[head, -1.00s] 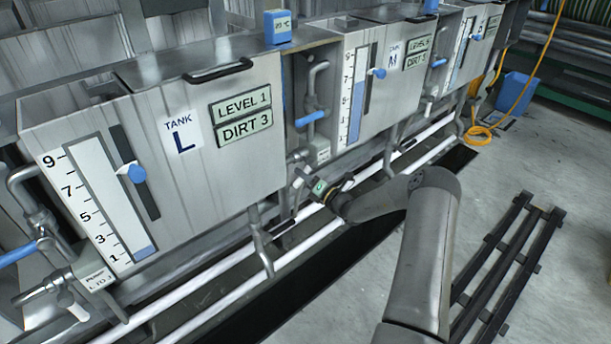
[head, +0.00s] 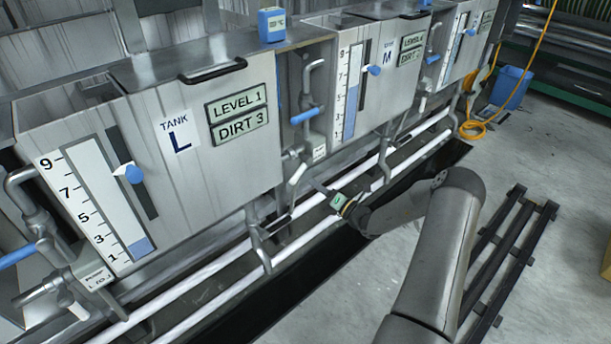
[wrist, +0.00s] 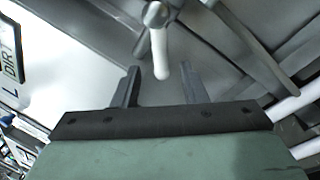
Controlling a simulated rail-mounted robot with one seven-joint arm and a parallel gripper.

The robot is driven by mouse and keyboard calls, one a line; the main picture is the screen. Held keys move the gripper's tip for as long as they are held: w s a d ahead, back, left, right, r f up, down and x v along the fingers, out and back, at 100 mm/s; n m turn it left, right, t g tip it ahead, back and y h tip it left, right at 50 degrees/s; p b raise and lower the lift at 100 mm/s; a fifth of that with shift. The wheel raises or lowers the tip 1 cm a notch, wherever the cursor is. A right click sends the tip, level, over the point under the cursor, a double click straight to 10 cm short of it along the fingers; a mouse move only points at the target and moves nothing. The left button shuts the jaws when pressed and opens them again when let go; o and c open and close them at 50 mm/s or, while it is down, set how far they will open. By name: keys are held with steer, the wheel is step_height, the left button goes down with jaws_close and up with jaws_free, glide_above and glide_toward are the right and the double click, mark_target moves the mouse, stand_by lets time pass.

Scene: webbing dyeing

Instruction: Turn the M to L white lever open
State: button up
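The white lever (head: 298,174) sits low between tank L (head: 180,140) and tank M (head: 386,57), below a pipe with a blue handle. It is tilted in the head view. My gripper (head: 317,186) is just to its right and a little lower, seemingly apart from it. In the wrist view the white lever (wrist: 159,55) hangs from a round metal pivot, and its lower end lines up with the gap between the fingers. My gripper (wrist: 160,80) is open there, with a finger on each side and nothing held.
A blue handle (head: 305,116) is on the pipe above the lever. White pipes (head: 225,300) run along the floor under the tanks, beside a dark trench. A black slatted rack (head: 510,255) lies on the floor at right. A yellow hose (head: 473,130) lies farther back.

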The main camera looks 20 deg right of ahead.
steer(key=v, duration=0.9)
steer(key=shift+p, duration=0.4)
